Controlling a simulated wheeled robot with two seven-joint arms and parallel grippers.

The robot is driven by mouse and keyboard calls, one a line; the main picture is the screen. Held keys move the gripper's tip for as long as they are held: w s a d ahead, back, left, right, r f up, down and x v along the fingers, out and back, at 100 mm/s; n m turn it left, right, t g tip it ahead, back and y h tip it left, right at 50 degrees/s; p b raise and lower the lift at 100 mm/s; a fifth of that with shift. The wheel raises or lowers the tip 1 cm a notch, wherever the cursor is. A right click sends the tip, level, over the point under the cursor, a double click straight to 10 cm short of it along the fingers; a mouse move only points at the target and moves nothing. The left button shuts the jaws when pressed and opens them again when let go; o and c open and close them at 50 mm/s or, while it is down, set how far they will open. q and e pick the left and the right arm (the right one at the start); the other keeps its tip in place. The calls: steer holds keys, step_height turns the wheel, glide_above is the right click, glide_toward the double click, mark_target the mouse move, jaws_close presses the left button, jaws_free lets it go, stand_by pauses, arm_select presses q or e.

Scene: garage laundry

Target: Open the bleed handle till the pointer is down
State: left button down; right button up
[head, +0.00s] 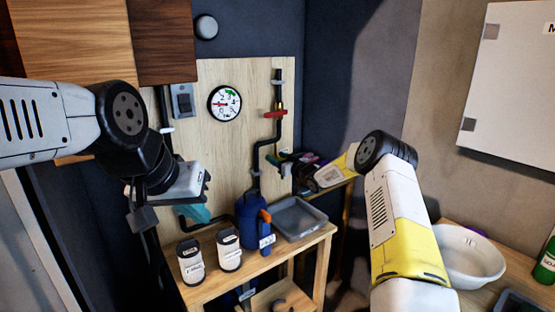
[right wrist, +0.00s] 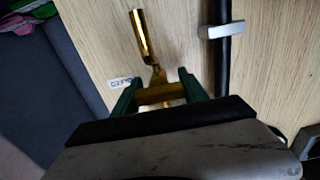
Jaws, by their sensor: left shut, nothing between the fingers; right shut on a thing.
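The round pressure gauge (head: 224,103) hangs on the wooden panel, with a green arc at its upper right. Its red pointer seems to point left; it is small here. The brass bleed handle (right wrist: 160,94) shows in the right wrist view beside a small label (right wrist: 120,83). My right gripper (right wrist: 158,86) is shut on it, with one green finger at each side. In the head view my right gripper (head: 276,159) is at the panel's lower right, and its grip is mostly hidden. My left gripper (head: 195,214) is shut and empty, in front of the panel's left part.
A red-handled valve (head: 275,114) sits on the black pipe above my right gripper. Below, a wooden bench (head: 320,236) holds two white canisters (head: 230,249), a blue jug (head: 250,215) and a grey tray (head: 302,231). A white basin (head: 468,258) stands at right.

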steer(key=shift+n, duration=0.3)
steer(key=n, duration=0.2)
steer(key=shift+a+n, duration=0.1)
steer(key=shift+n, duration=0.2)
steer(key=shift+s+f+n, duration=0.1)
steer(key=shift+n, duration=1.7)
steer(key=o, duration=1.4)
steer(key=shift+v, duration=3.95)
